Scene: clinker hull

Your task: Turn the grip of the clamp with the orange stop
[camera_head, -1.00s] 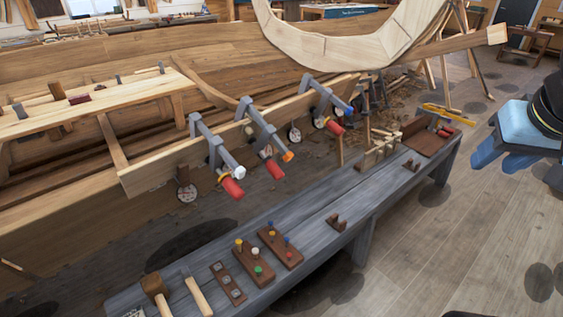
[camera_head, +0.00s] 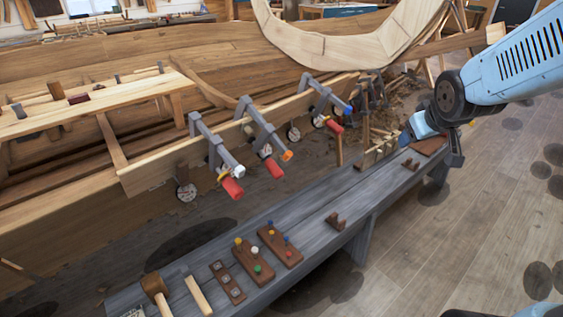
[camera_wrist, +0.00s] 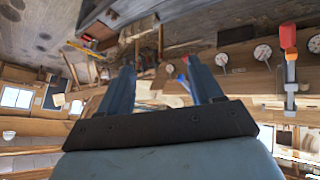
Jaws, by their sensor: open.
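Three grey clamps sit on the plank along the hull. The middle clamp (camera_head: 262,125) has an orange stop (camera_head: 288,155) at its lower end, with its red grip (camera_head: 273,169) hanging just below left. In the wrist view, a red grip (camera_wrist: 288,37) with an orange part (camera_wrist: 291,56) shows at the right. My gripper (camera_wrist: 164,78) is open, its two dark fingers apart and nothing held. In the head view my gripper is over the bench's far right end, well right of the middle clamp; its fingertips are hard to make out there.
The left clamp has a white stop (camera_head: 240,171); the right clamp has a blue stop (camera_head: 348,110) and stands between my gripper and the middle clamp. The grey bench (camera_head: 315,205) below carries peg boards (camera_head: 281,246) and a mallet (camera_head: 156,288). Round dials (camera_head: 186,192) hang below the plank.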

